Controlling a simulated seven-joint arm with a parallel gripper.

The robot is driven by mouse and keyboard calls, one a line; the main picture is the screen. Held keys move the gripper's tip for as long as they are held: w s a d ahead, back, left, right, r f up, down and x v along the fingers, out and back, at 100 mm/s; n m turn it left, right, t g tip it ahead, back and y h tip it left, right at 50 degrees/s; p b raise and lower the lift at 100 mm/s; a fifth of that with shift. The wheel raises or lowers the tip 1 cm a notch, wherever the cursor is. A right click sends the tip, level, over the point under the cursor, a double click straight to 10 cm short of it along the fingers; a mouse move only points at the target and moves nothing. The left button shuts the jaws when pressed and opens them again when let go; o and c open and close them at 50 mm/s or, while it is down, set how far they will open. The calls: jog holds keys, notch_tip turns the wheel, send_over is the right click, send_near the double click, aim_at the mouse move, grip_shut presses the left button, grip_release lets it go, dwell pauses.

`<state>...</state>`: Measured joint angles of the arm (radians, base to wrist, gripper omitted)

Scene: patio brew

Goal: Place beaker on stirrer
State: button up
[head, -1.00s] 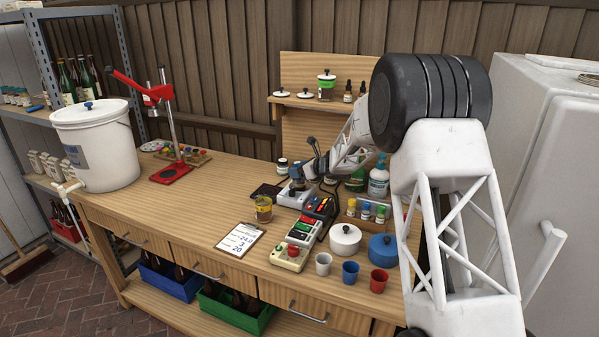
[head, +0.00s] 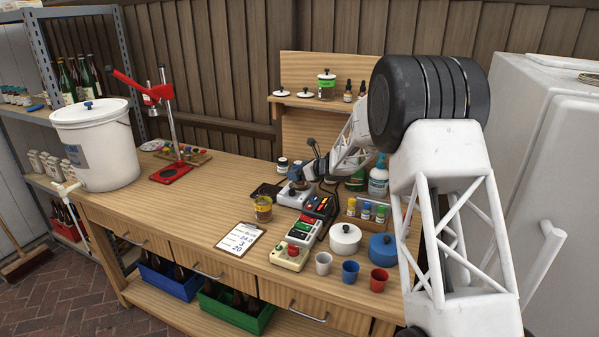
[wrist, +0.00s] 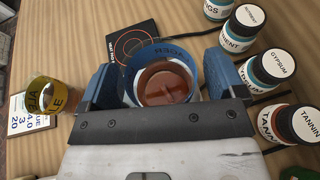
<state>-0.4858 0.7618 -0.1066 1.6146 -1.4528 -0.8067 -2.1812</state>
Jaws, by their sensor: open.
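A beaker (wrist: 166,82) with red-brown liquid and a blue, lettered band stands between the two blue fingers of my gripper (wrist: 158,82) in the wrist view. The fingers are open, one on each side of it; whether either touches it I cannot tell. In the head view my gripper (head: 308,170) is over the white stirrer (head: 293,196) on the bench. The beaker (head: 297,184) shows there small and dark, apparently on top of the stirrer; the contact is too small to be certain. In the wrist view the beaker and gripper hide the stirrer.
A black plate (wrist: 132,44) lies just beyond the beaker. An amber jar (head: 263,208) and a clipboard (head: 240,238) are on the near-left side. Several labelled bottles (wrist: 268,68) stand close on the right. A dark device (head: 320,207) sits near the stirrer. The bench's left-middle is clear.

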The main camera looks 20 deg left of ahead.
jog(key=shift+r, duration=0.15)
jog(key=v, duration=1.2)
dwell(0.4)
jog(key=shift+r, duration=0.1)
dwell(0.4)
